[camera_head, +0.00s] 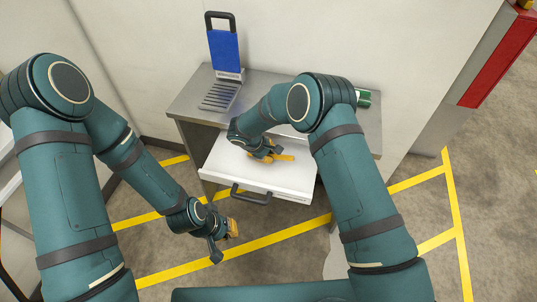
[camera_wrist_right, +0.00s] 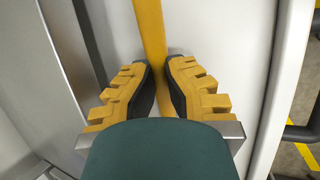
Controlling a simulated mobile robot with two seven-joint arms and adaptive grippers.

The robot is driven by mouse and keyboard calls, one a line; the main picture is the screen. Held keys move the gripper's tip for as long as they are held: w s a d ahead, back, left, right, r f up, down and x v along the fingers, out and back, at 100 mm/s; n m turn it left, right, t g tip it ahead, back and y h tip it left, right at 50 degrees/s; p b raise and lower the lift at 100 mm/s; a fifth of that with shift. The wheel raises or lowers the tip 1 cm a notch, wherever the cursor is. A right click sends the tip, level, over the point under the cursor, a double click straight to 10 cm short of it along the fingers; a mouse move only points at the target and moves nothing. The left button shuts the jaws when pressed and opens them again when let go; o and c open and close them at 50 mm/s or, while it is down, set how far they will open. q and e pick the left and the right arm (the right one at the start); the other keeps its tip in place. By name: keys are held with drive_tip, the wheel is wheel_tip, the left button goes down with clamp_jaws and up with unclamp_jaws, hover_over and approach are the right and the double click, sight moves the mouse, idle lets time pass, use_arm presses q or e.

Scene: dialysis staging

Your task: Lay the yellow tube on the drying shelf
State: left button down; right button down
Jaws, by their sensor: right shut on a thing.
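The yellow tube (camera_head: 286,158) is over the white surface of the pulled-out drawer (camera_head: 228,170). My right gripper (camera_head: 270,153) is shut on the yellow tube. In the right wrist view the tube (camera_wrist_right: 151,32) runs between the two yellow-ribbed fingers (camera_wrist_right: 160,72), close above the white floor. I cannot tell whether it touches the floor. My left gripper (camera_head: 233,228) hangs in front of the cabinet, away from the tube, and its finger gap is too small to judge. No part is clearly recognisable as the drying shelf.
A blue-backed stand (camera_head: 225,52) with a slatted grey base (camera_head: 220,96) is on the grey cabinet top (camera_head: 262,82). A green object (camera_head: 363,98) lies at its right end, behind my right arm. The drawer has a black handle (camera_head: 251,196). Yellow lines mark the floor.

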drive_tip(key=c, duration=1.1)
unclamp_jaws()
drive_tip(key=shift+f, duration=0.1)
drive_tip(key=shift+c, duration=0.2)
